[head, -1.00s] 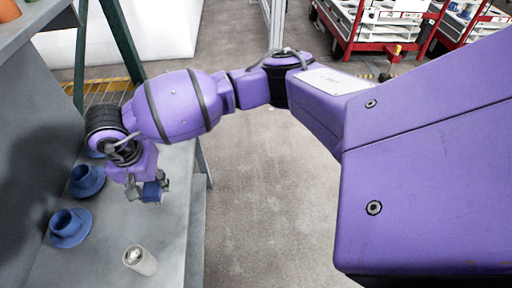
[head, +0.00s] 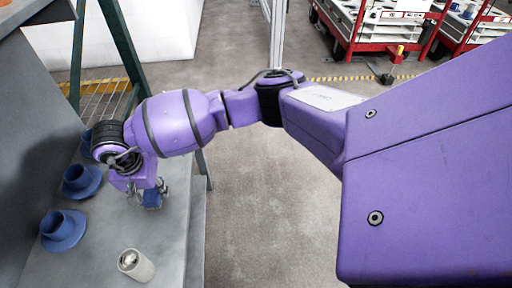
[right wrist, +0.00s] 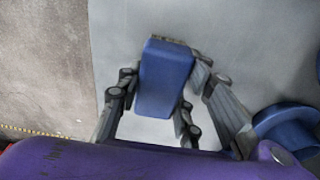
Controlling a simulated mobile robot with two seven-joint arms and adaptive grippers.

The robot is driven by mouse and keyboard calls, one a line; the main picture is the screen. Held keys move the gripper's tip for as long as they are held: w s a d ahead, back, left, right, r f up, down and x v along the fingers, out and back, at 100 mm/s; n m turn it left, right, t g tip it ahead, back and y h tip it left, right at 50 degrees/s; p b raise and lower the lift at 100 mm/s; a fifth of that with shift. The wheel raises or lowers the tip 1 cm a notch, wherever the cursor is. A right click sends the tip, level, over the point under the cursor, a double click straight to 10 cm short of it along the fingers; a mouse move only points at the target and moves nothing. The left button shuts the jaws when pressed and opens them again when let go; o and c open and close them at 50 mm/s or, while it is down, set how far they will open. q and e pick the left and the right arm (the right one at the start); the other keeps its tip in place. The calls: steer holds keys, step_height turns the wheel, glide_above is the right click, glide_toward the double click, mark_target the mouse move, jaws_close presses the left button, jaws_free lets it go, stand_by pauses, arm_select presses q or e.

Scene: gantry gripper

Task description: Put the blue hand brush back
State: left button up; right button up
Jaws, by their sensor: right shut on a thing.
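The blue hand brush (head: 152,200) is in my right gripper (head: 150,190), over the grey bench top in the head view. In the right wrist view the brush (right wrist: 166,75) shows as a blue block between the fingers of the right gripper (right wrist: 165,90), with a dark grey part at its far end. The fingers are closed on its two sides. I cannot tell whether the brush touches the bench. My left gripper is not in view.
The grey bench (head: 100,235) carries blue flanged parts (head: 81,181) (head: 63,230) left of the gripper and a pale cylinder (head: 136,265) in front. A green frame post (head: 122,45) stands behind. Red carts (head: 350,35) stand far right. The floor between is clear.

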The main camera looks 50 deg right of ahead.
mark_target(152, 191)
steer(key=shift+f, duration=0.6)
steer(key=o, duration=1.3)
steer(key=shift+o, duration=0.2)
steer(key=shift+r, duration=0.1)
steer(key=r, duration=0.3)
steer(key=r+p, duration=0.1)
steer(key=r, duration=0.1)
steer(key=r+p, duration=0.1)
steer(key=r, duration=0.2)
steer(key=shift+s+a+r, duration=0.1)
steer(key=shift+s+r, duration=0.2)
